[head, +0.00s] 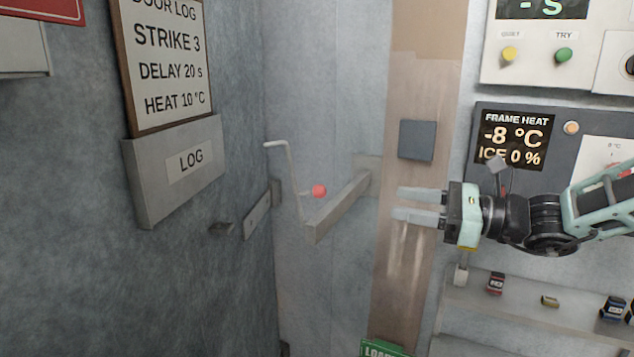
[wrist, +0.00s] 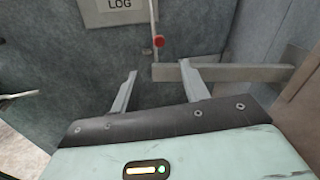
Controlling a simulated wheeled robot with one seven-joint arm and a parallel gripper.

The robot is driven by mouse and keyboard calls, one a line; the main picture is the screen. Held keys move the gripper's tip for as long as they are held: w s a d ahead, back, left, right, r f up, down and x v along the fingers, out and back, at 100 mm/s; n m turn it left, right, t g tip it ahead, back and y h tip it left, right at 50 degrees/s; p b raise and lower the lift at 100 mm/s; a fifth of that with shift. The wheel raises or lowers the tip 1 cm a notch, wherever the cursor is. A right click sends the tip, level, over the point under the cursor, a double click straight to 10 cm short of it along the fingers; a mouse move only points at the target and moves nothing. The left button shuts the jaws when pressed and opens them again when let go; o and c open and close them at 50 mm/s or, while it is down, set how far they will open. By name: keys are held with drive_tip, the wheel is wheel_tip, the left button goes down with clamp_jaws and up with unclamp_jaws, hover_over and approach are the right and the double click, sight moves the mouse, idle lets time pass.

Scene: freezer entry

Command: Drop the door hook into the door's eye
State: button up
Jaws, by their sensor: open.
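The door hook (head: 296,182) is a thin pale-grey rod standing upright, slightly tilted, its top end bent over to the left. A red knob (head: 319,190) sticks out from it. Its lower end meets or passes behind the near end of a grey bar (head: 338,208). In the wrist view the red knob (wrist: 158,41) lies just beyond my fingertips, roughly centred between them. My gripper (head: 398,203) is open and empty, pointing left, to the right of the knob and apart from it in the picture. I cannot clearly make out the door's eye; a small dark bracket (head: 222,228) juts from the left wall.
The grey bar (wrist: 228,72) runs close beyond my right finger in the wrist view. A shelf (head: 520,317) with small items is at lower right. Control panels fill the right wall.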

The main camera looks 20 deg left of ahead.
sight(325, 189)
drive_tip(key=a+p, duration=0.6)
drive_tip(key=a, duration=0.9)
drive_tip(key=shift+w+a, duration=0.1)
drive_tip(key=shift+a, duration=0.6)
clamp_jaws()
